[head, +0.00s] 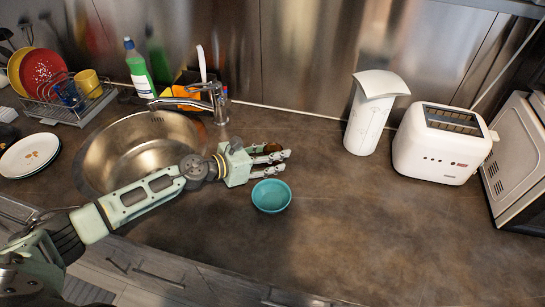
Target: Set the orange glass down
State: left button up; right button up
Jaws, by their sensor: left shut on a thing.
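My left gripper (276,161) reaches in from the left over the counter, right of the sink and just behind a teal bowl (271,196). It is shut on a small orange-brown thing, which seems to be the orange glass (268,148). Most of the glass is hidden by the fingers, so its tilt and whether it touches the counter cannot be told. The teal bowl stands upright on the counter, close in front of the fingers. My right gripper is not in view.
The brown counter (370,220) is clear to the right and front. A round sink (125,150) with a faucet (190,101) lies left. A white container (371,115), toaster (441,144) and appliance (520,160) stand right. A dish rack (85,112) and plates (29,155) are left.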

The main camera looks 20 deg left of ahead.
pick_arm(q)
jog(key=shift+f, duration=0.2)
jog(key=o, duration=0.9)
jog(key=shift+r, duration=0.25)
jog(key=shift+s+a+f, duration=0.1)
jog(key=shift+s+a, duration=0.1)
jog(key=shift+a, duration=0.05)
jog(key=b+v, duration=0.4)
jog(key=v, duration=0.6)
jog(key=shift+s+a, duration=0.1)
jog(key=shift+s, duration=0.15)
jog(key=shift+s+a+r, duration=0.25)
jog(key=shift+r, duration=0.1)
